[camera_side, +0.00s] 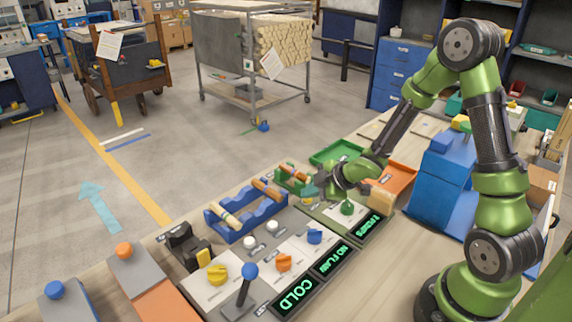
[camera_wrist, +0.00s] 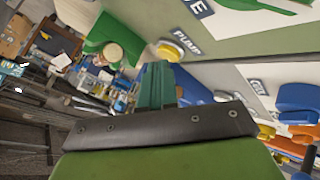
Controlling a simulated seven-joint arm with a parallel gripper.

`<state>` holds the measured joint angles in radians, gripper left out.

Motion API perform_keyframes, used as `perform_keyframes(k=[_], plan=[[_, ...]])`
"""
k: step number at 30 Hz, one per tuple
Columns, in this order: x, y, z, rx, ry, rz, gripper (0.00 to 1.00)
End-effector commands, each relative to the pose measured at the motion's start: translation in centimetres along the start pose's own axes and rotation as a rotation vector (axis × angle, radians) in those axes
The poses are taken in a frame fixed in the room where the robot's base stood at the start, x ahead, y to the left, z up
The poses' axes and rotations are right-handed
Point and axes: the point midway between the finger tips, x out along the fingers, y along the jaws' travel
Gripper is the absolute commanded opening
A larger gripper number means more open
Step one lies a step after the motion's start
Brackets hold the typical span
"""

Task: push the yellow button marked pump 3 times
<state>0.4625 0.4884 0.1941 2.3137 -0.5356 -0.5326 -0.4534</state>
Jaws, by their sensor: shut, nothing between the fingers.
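The yellow button (camera_wrist: 168,50) shows in the wrist view, partly in view beside a dark label reading PUMP (camera_wrist: 187,41). My gripper (camera_wrist: 157,72) has its teal fingers together with nothing between them, just below the button in that picture. I cannot tell whether they touch it. In the side view my gripper (camera_side: 318,187) is low over the far end of the control panel, and the yellow button is not clearly visible there. The nearest display (camera_side: 370,226) has green text that seems to read 2 PUMPS.
A green lever knob (camera_side: 347,208) is close to my gripper. Blue (camera_side: 314,236) and orange (camera_side: 283,262) knobs, a blue-topped lever (camera_side: 249,272) and displays reading COLD (camera_side: 297,300) and seemingly NO FLOW (camera_side: 335,261) line the panel. A blue rack (camera_side: 245,214) holds wooden-handled pieces.

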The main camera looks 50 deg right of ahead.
Motion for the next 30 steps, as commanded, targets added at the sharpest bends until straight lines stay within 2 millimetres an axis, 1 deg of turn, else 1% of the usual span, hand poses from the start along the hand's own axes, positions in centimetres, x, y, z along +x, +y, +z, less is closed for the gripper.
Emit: perform_keyframes(k=[7,19,30], plan=[[-0.9,0.6,-0.6,0.001,-0.001,0.001,0.00],[-1.2,0.9,-0.8,0.002,0.001,0.001,0.00],[-3.8,2.8,-2.7,0.001,0.003,0.003,0.00]])
